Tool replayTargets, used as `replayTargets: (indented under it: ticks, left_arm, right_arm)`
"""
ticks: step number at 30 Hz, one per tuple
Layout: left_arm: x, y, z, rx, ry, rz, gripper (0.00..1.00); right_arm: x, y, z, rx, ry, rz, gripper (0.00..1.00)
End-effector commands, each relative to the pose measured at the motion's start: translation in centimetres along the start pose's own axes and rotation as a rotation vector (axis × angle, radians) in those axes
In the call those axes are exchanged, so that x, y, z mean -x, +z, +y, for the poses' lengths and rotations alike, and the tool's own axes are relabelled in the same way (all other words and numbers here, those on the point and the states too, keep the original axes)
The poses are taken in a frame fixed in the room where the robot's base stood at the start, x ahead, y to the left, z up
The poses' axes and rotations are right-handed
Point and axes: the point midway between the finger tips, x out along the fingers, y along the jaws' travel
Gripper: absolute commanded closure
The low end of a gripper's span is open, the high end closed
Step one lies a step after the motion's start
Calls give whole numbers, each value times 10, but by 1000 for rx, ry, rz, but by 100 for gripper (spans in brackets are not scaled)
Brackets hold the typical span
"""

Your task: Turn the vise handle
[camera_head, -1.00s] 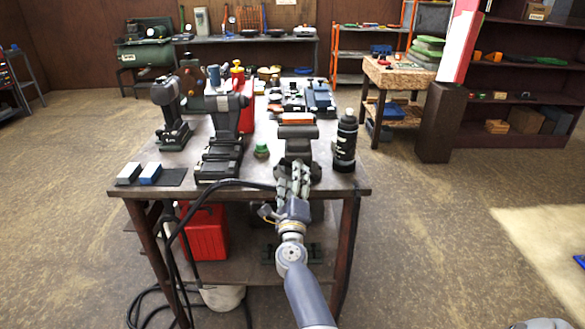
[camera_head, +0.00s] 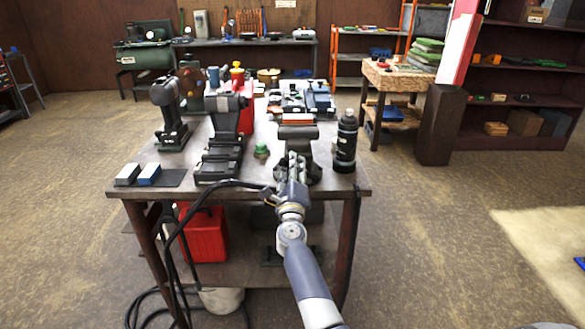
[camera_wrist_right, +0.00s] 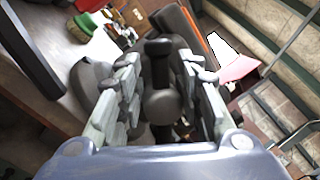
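The grey bench vise (camera_head: 298,132) stands at the front right of the workbench, with a red-orange strip along its jaws. My right gripper (camera_head: 294,160) is at the vise's front and hides most of the handle in the head view. In the right wrist view, the dark vise handle (camera_wrist_right: 158,47) stands roughly upright with a rounded hub below its knob. The two fingers of the right gripper (camera_wrist_right: 160,75) are apart, one on each side of the handle. I cannot tell whether they touch it. My left gripper is in neither view.
A black bottle (camera_head: 345,142) stands close to the right of the vise on the workbench (camera_head: 258,180). A small green item (camera_head: 261,150) and dark machines (camera_head: 222,120) are to its left. A red can (camera_head: 203,235) and cables are below. Floor right of the bench is clear.

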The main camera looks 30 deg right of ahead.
Motion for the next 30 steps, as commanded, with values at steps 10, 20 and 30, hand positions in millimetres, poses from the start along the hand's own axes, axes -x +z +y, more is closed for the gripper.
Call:
replayTargets:
  ticks: [10, 20, 30]
  left_arm:
    - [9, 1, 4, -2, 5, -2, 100]
    - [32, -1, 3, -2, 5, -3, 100]
    - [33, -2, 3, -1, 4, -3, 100]
  right_arm:
    - [-1, 1, -2, 78, 5, -14, 91]
    - [1, -1, 5, 420, 33, -83, 91]
    - [1, -2, 8, 469, 34, -93, 91]
